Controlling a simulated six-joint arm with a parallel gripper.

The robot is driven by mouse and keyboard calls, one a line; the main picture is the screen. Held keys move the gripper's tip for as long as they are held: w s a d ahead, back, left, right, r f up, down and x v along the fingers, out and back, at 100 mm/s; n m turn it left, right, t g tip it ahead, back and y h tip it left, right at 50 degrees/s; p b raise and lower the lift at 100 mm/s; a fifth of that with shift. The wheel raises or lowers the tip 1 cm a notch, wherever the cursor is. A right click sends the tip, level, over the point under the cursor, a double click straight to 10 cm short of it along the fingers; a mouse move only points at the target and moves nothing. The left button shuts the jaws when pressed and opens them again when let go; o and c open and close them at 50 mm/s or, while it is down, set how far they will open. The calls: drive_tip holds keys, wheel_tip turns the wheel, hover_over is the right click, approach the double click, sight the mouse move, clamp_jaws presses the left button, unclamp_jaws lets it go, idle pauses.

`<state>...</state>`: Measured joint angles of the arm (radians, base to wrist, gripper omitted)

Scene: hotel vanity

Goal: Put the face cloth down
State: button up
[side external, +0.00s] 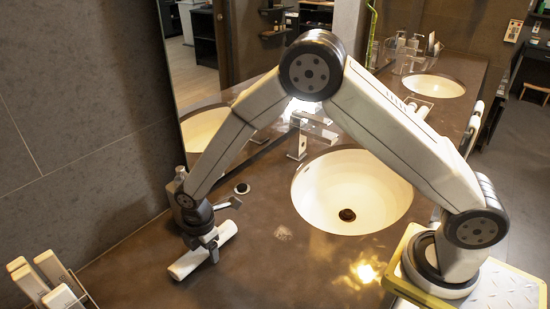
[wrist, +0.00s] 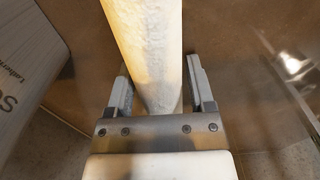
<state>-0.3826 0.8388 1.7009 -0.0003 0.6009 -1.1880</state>
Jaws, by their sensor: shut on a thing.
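The face cloth (side external: 189,263) is a white roll, seen low over the left part of the vanity counter. My gripper (side external: 213,252) is around its middle, shut on it, with a finger on each side. In the wrist view the roll (wrist: 150,50) runs from the top edge down between the two fingers of my gripper (wrist: 158,92). The cloth is at or very near the counter; I cannot tell whether it touches. The part of the cloth under the gripper is hidden.
A white sink (side external: 330,200) with a tap (side external: 298,143) lies right of the cloth. A holder with several upright pale boxes (side external: 50,275) stands at the lower left. A small round dark-topped item (side external: 242,188) stands behind the gripper. The counter (side external: 270,275) in front of the sink is clear.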

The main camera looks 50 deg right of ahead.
drive_tip(key=shift+s+f, duration=0.1)
drive_tip(key=shift+f, duration=0.4)
drive_tip(key=o, duration=1.3)
drive_tip(key=shift+f, duration=0.15)
drive_tip(key=shift+s, duration=0.15)
drive_tip(key=r, duration=1.3)
drive_tip(key=shift+w+r, duration=0.15)
drive_tip(key=shift+w, duration=0.05)
